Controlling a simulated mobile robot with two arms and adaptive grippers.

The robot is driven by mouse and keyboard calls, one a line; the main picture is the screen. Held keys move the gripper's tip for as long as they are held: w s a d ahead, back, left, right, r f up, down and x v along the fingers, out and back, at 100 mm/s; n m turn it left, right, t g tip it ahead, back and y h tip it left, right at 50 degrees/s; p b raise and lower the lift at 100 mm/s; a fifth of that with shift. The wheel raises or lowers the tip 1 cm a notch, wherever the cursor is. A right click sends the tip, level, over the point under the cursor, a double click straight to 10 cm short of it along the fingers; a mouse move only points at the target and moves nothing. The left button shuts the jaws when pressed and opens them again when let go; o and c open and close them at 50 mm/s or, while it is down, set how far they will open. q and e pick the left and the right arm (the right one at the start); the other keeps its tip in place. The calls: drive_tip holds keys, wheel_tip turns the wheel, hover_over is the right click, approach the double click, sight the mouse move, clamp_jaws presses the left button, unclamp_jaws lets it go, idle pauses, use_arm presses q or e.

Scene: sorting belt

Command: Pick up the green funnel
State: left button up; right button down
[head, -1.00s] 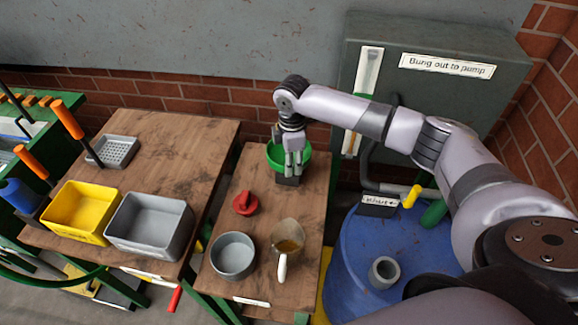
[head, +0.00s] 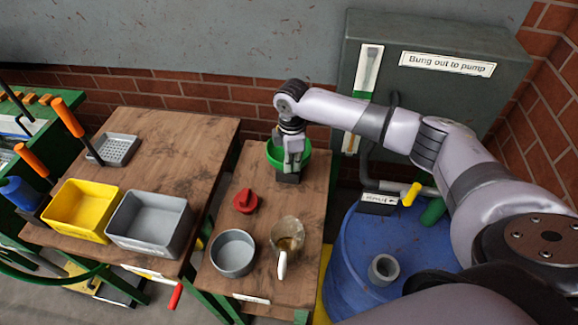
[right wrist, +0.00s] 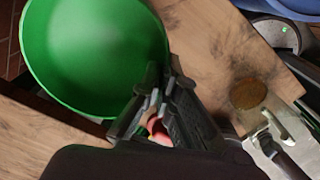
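The green funnel (head: 275,154) is near the back of the narrow wooden table, its wide mouth facing up. My right gripper (head: 290,178) points down at the funnel's near side and hides part of it. In the right wrist view the funnel (right wrist: 85,50) fills the upper left. There the two dark fingertips (right wrist: 163,75) are close together, one inside the funnel's mouth and one outside, with the rim between them. The gripper looks shut on the rim. The funnel's lower part is hidden. My left gripper is not in view.
On the same table are a red knob-like part (head: 245,201), a grey bowl (head: 232,254) and a jug (head: 288,234) with brown contents. A blue drum (head: 350,262) stands to the right. Yellow (head: 80,211) and grey (head: 148,222) bins sit on the left table.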

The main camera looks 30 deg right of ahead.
drive_tip(key=shift+r, duration=0.15)
idle(0.6)
drive_tip(key=shift+r, duration=0.25)
wheel_tip(320, 180, up, 19)
drive_tip(key=b, duration=0.2)
drive_tip(key=shift+r, duration=0.15)
idle(0.4)
